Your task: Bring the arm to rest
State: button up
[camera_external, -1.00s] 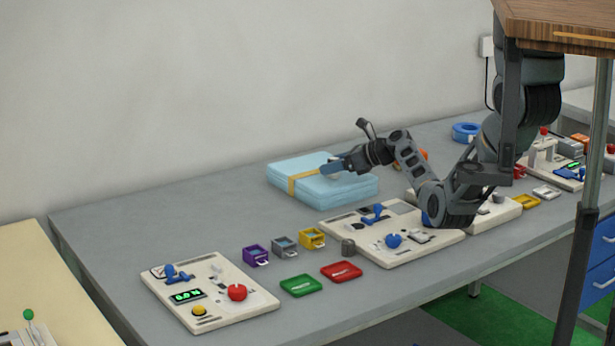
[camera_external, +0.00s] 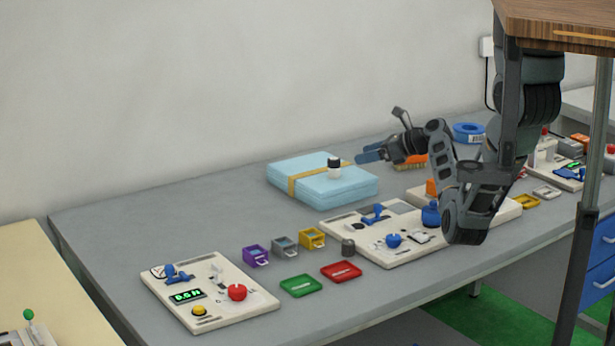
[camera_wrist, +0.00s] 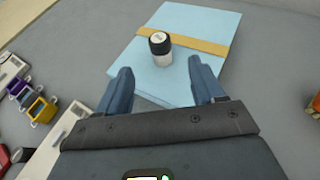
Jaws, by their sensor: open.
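My gripper (camera_external: 370,153) is open and empty above the table, to the right of a light blue stack (camera_external: 345,190) with a yellow band. In the wrist view my gripper (camera_wrist: 160,85) shows two blue fingers spread apart over the near edge of the blue stack (camera_wrist: 190,25). A small white jar with a black lid (camera_external: 334,168) stands upright on the stack. The jar also shows in the wrist view (camera_wrist: 161,48), beyond the fingertips and apart from them.
A panel with blue knobs (camera_external: 395,255) lies in front of my arm. Small purple, grey and yellow bins (camera_external: 312,238) and green and red trays (camera_external: 341,272) stand left of it. A blue ring (camera_external: 468,132) and an orange brush-like thing (camera_external: 410,162) lie behind. The table's left back is clear.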

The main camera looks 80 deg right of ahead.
jog(key=shift+s+a+r, duration=0.1)
jog(key=shift+s+r, duration=0.1)
jog(key=shift+s, duration=0.35)
